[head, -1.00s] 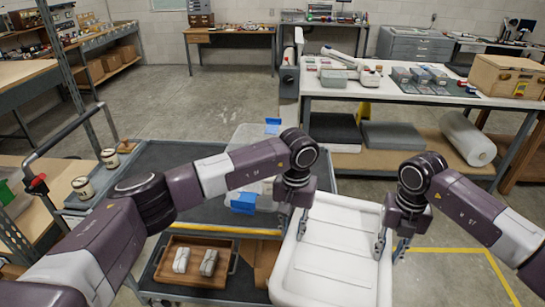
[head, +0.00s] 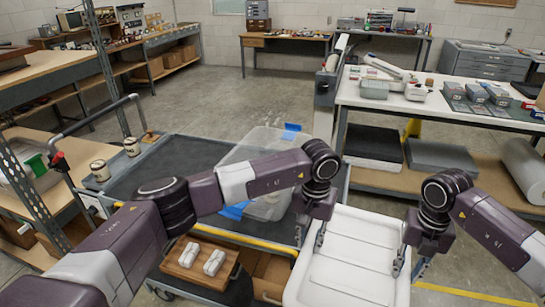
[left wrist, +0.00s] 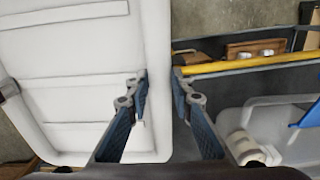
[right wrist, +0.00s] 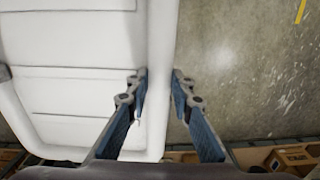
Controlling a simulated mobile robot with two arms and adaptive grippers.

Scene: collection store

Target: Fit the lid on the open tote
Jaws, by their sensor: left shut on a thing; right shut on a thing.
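The lid (head: 352,262) is a wide white panel with a raised rim and shallow ribs. My left gripper (head: 309,238) is shut on its left edge and my right gripper (head: 410,265) on its right edge. In the left wrist view the lid (left wrist: 75,85) fills the left side; in the right wrist view the lid (right wrist: 75,95) does too. The open tote (head: 262,146) is clear plastic with blue latches. It stands on the cart's top, partly hidden behind my left arm.
The cart (head: 200,150) has a dark top with two small jars (head: 132,146) at its left end. A wooden tray (head: 190,270) with two pale objects sits on its lower shelf. A white worktable (head: 430,105) stands behind right. Open floor lies at the back.

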